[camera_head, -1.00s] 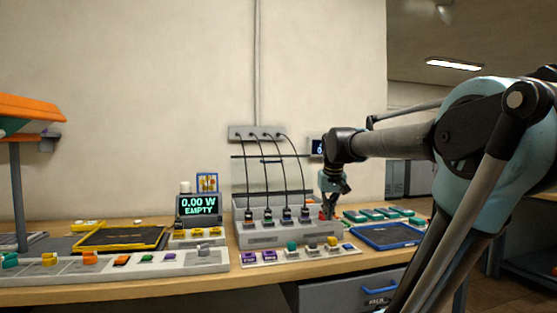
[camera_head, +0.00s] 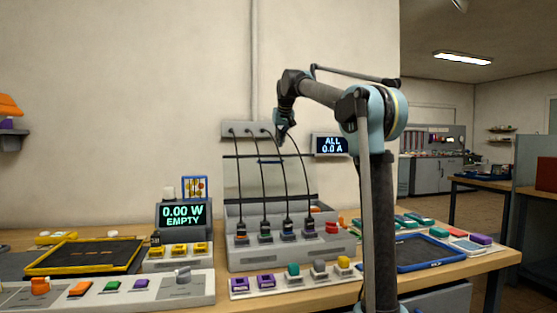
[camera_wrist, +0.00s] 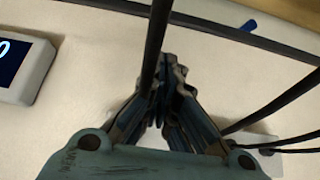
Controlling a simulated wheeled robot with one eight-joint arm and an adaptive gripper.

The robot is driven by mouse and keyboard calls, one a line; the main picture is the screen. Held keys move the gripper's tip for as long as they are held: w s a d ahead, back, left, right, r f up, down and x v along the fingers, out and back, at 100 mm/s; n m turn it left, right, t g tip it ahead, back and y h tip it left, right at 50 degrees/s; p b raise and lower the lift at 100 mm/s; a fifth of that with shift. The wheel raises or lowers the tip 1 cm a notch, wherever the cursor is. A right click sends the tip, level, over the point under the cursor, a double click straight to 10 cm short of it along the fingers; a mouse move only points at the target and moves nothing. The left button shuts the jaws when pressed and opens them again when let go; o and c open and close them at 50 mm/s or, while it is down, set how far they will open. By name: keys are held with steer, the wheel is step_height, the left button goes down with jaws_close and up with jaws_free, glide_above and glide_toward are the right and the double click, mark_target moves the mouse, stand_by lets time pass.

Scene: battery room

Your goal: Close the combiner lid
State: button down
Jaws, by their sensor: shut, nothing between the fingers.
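The combiner (camera_head: 290,257) is a grey box on the bench with several black plugs and cables in its top. My gripper (camera_head: 281,137) is shut and empty, above the lid's upper edge near the cables. In the wrist view, a black cable crosses in front of my gripper (camera_wrist: 166,70); whether they touch is unclear.
Cables arch from a grey wall strip (camera_head: 237,130) down to the combiner. A current display (camera_head: 331,145) is right of my gripper. A power display (camera_head: 182,216), yellow-rimmed tray (camera_head: 40,269) and blue-rimmed tray (camera_head: 437,264) flank the combiner. Coloured blocks line the bench front.

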mark_target(277, 156)
steer(key=shift+w+a+r, duration=0.1)
steer(key=shift+w+a, duration=0.15)
steer(key=shift+w, duration=0.2)
steer(key=shift+w+a, duration=0.1)
steer(key=shift+w, duration=0.1)
steer(key=shift+w+a+f, duration=0.1)
steer(key=shift+w+f, duration=0.1)
steer(key=shift+f, duration=1.1)
steer(key=shift+w+a+f, duration=0.1)
steer(key=shift+w+f, duration=0.15)
steer(key=shift+f, duration=1.05)
steer(key=shift+w+f, duration=0.2)
steer(key=shift+f, duration=1.1)
steer(key=shift+s, duration=0.1)
